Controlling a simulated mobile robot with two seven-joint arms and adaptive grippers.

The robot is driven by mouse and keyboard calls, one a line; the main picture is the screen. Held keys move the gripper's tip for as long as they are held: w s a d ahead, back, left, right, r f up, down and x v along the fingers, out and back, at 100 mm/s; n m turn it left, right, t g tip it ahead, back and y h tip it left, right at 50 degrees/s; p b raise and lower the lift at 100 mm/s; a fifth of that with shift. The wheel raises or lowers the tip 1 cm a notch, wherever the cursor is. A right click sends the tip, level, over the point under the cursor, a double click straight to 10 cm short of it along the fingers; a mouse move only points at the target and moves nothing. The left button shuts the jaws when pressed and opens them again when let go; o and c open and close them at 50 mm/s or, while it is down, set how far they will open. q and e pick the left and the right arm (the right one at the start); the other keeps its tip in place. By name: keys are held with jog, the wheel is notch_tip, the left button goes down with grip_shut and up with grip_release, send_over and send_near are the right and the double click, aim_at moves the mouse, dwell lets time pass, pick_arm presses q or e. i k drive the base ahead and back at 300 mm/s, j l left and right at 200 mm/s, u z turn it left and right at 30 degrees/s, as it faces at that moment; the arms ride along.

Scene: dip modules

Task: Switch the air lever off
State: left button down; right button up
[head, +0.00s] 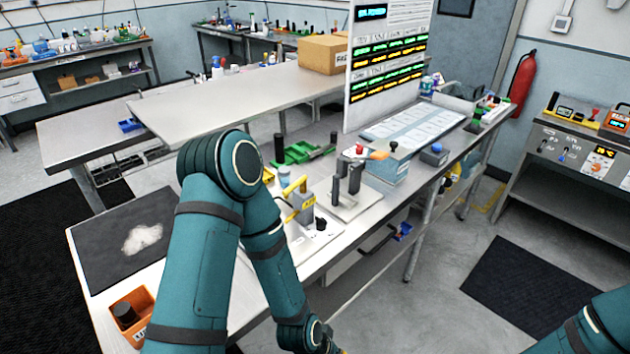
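A yellow lever (294,187) stands on a small grey block with a yellow label (308,203); this looks like the air lever, though the label is too small to read. It is on a pale base plate on the near bench, just right of my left forearm, which hides part of the plate. The lever handle is raised and tilted. My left arm bends over the bench and its wrist runs down to the bottom edge, below the bench front; its gripper is out of the frame. Only a piece of my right arm shows at the bottom right; its gripper is out of view.
A black-handled fixture (347,190) stands right of the lever. Behind are a green tray (300,152), a blue-white box (388,168) and a display board (388,60). An orange bin (136,312) and dark mat (105,238) lie left. Open floor separates the right-hand console (575,145).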

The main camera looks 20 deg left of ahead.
aim_at(302, 181)
jog(key=k+l+u, duration=0.15)
jog(key=u, duration=0.25)
jog(key=k+l+u, duration=0.1)
jog(key=u, duration=0.3)
jog(key=k+u, duration=0.4)
jog(key=i, duration=0.1)
